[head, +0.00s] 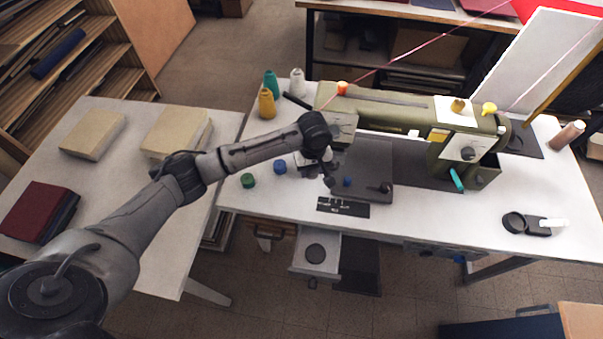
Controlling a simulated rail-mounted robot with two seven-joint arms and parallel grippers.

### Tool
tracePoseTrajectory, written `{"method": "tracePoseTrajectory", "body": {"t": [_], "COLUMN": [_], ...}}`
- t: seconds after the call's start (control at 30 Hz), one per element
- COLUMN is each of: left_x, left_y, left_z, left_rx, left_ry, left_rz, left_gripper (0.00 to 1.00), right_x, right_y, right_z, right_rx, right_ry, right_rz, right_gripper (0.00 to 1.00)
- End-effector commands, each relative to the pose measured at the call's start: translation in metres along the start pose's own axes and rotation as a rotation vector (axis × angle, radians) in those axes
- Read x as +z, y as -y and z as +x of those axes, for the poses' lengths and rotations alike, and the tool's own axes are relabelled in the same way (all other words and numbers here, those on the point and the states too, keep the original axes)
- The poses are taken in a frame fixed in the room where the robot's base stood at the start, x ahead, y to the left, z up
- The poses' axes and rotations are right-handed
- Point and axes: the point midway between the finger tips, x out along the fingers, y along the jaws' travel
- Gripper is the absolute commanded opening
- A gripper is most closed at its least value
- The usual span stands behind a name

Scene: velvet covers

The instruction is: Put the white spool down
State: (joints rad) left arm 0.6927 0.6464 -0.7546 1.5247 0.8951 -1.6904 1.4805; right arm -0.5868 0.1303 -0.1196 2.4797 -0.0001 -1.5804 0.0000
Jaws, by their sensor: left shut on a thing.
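My left arm reaches in from the left, and its gripper (316,168) is over the front left of the sewing machine's bed. The gripper is shut on a small pale thing, which looks like the white spool (327,155). The fingers and wrist hide most of it, and I cannot tell whether it touches the surface below. A green spool (248,181) and a blue spool (280,166) stand on the white table left of the gripper. Another blue spool (347,181) is just right of it. My right gripper is not in view.
The green sewing machine (400,113) stands behind and right of the gripper. Thread cones in yellow (266,103), teal (271,84) and white (297,82) stand at the back left. A black plate (343,207) lies at the front edge. The table's front right is mostly clear.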

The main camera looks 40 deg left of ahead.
Motion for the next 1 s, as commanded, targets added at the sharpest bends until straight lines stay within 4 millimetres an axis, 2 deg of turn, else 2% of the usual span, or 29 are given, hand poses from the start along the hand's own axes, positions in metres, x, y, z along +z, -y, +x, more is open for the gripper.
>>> {"method": "tracePoseTrajectory", "body": {"t": [0.1,0.3,0.47,0.77,1.0], "left_x": [-0.014,-0.025,-0.026,-0.025,-0.025], "left_y": [0.011,0.019,0.020,0.020,0.019], "left_z": [0.013,0.020,0.024,0.059,0.060], "left_rx": [-0.002,-0.001,-0.001,-0.002,0.000], "left_ry": [0.000,0.000,0.001,0.000,-0.001], "left_rz": [-0.001,0.000,0.001,0.002,0.002], "left_gripper": [0.21,0.21,0.21,0.21,0.21], "right_x": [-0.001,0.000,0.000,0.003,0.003], "right_y": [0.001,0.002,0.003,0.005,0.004], "right_z": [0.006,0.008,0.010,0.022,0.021], "right_rx": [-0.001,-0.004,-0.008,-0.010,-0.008], "right_ry": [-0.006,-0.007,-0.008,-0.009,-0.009], "right_rz": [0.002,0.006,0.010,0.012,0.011], "right_gripper": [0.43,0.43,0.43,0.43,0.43]}}
